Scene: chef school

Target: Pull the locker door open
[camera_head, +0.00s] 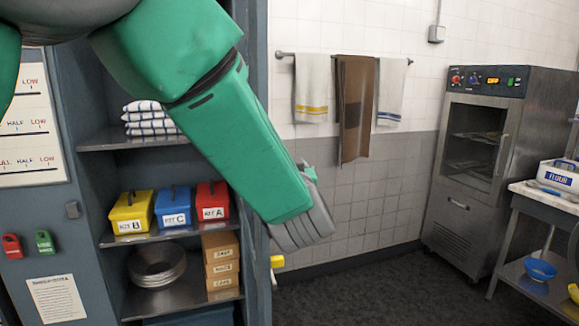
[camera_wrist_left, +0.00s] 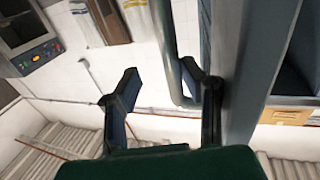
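The locker (camera_head: 190,142) stands at the left in the head view, with its shelves exposed. A blue-grey door panel (camera_head: 256,120) shows nearly edge-on at its right side, and a similar panel (camera_wrist_left: 252,70) fills the right of the left wrist view. A tubular handle (camera_wrist_left: 165,45) runs along it. My left gripper (camera_wrist_left: 160,74) is open, its two dark fingers apart on either side of the handle. The right finger is close to the handle's bent end; contact cannot be told. My right gripper is not in view.
Shelves hold folded towels (camera_head: 148,117), yellow, blue and red kit boxes (camera_head: 173,206), plates (camera_head: 157,265) and small cartons (camera_head: 221,262). Towels hang on a wall rail (camera_head: 285,54). A steel oven (camera_head: 472,160) and side table (camera_head: 535,205) stand right. Dark floor (camera_head: 390,285) between is clear.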

